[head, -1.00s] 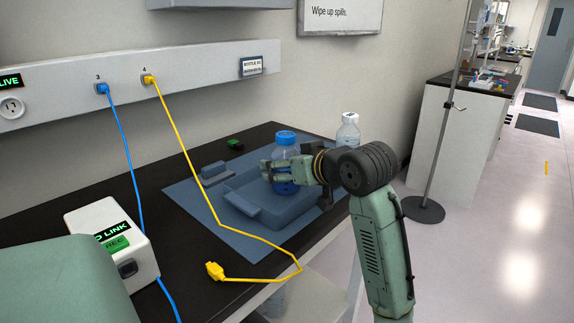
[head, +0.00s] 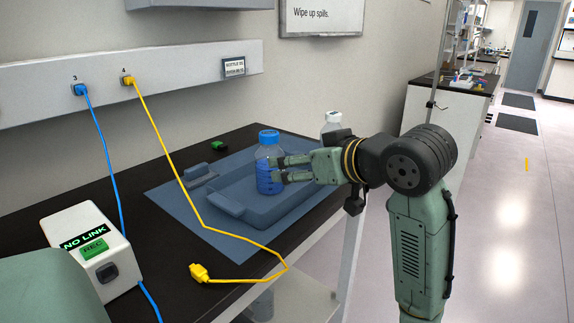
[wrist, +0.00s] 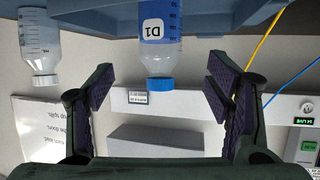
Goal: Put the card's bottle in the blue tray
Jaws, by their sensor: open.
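A clear bottle with a blue cap and blue lower part (head: 269,165) stands upright in the blue tray (head: 222,206). The card (head: 234,67) on the wall rail is too small to read surely.
A small green object (head: 218,145) lies behind the tray.

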